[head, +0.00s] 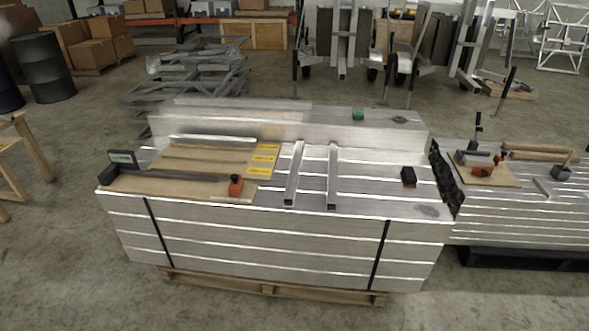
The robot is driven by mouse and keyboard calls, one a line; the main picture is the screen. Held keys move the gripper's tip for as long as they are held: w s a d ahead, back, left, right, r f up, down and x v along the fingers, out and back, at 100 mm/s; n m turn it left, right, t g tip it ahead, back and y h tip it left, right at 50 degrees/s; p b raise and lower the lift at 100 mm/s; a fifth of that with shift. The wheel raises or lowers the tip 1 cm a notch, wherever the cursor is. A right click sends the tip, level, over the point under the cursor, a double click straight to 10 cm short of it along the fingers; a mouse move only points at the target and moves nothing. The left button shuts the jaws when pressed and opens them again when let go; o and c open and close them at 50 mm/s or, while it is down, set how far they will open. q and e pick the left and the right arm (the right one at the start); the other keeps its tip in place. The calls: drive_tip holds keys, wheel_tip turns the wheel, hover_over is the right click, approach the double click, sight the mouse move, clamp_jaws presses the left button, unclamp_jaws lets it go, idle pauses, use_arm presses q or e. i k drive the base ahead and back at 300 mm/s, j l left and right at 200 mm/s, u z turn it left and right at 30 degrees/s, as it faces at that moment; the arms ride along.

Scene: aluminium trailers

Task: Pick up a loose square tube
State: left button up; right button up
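Two loose square tubes lie on top of a large strapped stack of aluminium tubes (265,235). The left loose tube (294,175) leans slightly and its open end points toward me. The right loose tube (332,178) lies nearly parallel to it, a short gap away, with its dark open end near the stack's front edge. Neither gripper shows in the head view.
A wooden board (205,159) with yellow labels (264,159) and a red-black tool (236,186) are left of the tubes. A black block (408,177) lies to the right. A raised ledge (290,124) runs behind. Concrete floor is clear in front.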

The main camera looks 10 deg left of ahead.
sight(289, 194)
drive_tip(key=i+z, duration=0.25)
drive_tip(key=i, duration=0.65)
drive_tip(key=i+j+z, duration=0.2)
drive_tip(key=i, duration=0.65)
drive_tip(key=i+l, duration=0.05)
drive_tip(key=l, duration=0.05)
